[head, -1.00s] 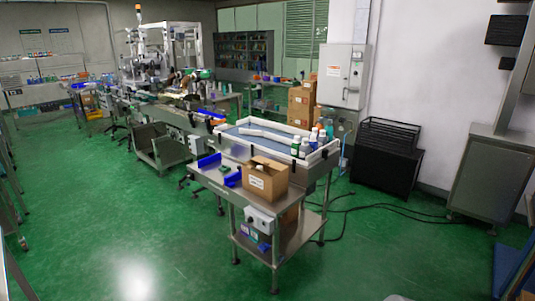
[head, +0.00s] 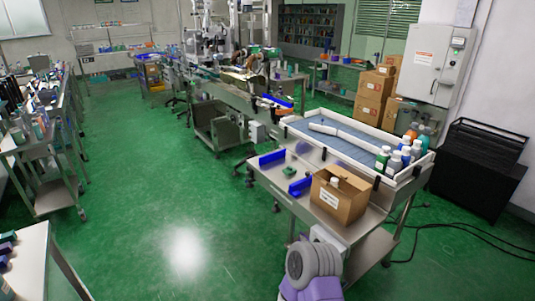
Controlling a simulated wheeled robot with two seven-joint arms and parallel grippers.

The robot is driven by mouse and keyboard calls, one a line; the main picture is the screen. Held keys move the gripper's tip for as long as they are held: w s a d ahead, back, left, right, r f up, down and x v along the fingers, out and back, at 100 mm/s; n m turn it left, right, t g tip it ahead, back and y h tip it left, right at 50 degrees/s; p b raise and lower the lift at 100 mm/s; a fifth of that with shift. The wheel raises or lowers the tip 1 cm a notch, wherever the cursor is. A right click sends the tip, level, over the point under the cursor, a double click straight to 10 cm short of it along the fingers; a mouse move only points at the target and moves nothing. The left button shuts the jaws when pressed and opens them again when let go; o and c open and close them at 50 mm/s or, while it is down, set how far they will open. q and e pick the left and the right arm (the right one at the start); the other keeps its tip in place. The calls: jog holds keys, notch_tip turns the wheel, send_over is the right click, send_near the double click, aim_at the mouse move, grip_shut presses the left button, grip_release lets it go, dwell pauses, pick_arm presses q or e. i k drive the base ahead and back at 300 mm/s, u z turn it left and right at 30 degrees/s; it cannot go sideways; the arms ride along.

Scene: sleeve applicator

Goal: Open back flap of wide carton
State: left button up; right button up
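The wide carton (head: 338,201) is a brown cardboard box with a white label on its front. It stands upright on the near end of the steel table (head: 270,178). Its top looks at least partly open, and a white bottle cap shows at the opening. I cannot make out how its back flap lies. Part of my own arm, grey and purple, shows at the bottom, in front of the table. Neither gripper can be seen.
Blue holders (head: 300,187) and a small green piece (head: 289,172) lie left of the carton. Behind it, a white-railed conveyor tray (head: 352,151) holds several bottles (head: 398,160) at its right end. Green floor is open to the left. A black rack (head: 480,168) stands right.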

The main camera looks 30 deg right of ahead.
aim_at(359, 183)
jog(key=z, duration=0.2)
jog(key=i, duration=1.35)
jog(key=z, duration=0.85)
